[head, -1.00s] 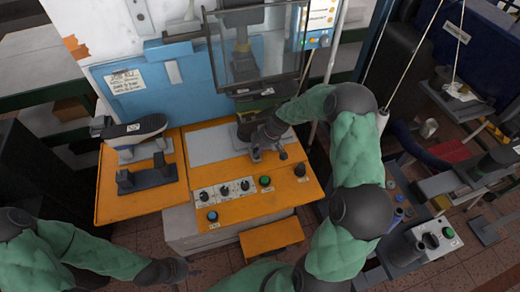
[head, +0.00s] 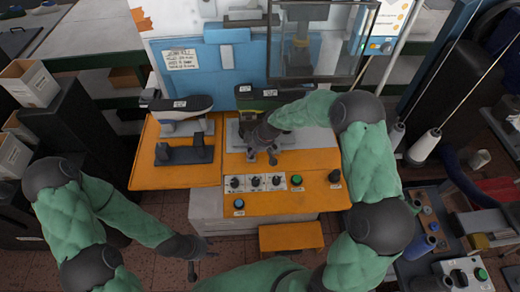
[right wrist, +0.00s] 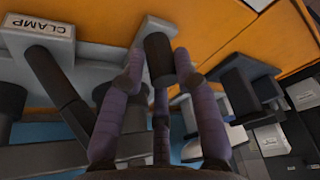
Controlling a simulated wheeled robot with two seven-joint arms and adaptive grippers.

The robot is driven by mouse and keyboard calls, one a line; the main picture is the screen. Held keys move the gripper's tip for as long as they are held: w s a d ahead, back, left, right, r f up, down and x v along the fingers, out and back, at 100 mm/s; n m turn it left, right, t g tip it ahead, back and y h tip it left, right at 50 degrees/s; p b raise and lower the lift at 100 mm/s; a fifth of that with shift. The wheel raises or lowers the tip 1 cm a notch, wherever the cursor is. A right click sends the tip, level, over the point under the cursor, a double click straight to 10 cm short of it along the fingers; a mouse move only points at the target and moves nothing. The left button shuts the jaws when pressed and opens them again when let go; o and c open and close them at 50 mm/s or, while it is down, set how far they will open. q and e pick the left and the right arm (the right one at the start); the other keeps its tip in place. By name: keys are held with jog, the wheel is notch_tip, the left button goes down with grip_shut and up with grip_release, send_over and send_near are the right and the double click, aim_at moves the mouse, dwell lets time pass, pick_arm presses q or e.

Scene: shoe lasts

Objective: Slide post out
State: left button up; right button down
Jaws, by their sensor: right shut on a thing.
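In the right wrist view, my right gripper (right wrist: 160,66) has its purple fingers closed around a dark round post (right wrist: 157,48). The post stands against a light grey block. A pale block labelled CLAMP (right wrist: 40,42), with a dark bar below it, lies left of the fingers. In the head view the right gripper (head: 262,158) is low over the front of the grey plate (head: 312,137) on the orange table; the post is too small to tell there. My left gripper (head: 198,258) is at the bottom, in front of the table, with fingers apart and empty.
Knobs and a green button (head: 295,179) line the front panel. A clear guard (head: 325,45) stands behind my right arm. An orange step (head: 290,237) juts out in front.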

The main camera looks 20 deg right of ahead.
jog(key=shift+s+a+f, duration=0.1)
jog(key=shift+s+a, duration=0.05)
jog(key=shift+a, duration=0.2)
jog(key=c, duration=1)
grip_release()
jog(key=shift+a, duration=0.3)
jog(key=shift+d, duration=0.1)
jog(key=shift+d, duration=0.1)
jog(key=shift+d+r, duration=0.15)
jog(key=shift+r, duration=0.25)
jog(key=v, duration=0.6)
jog(key=shift+s+r, duration=0.1)
jog(key=shift+r, duration=0.2)
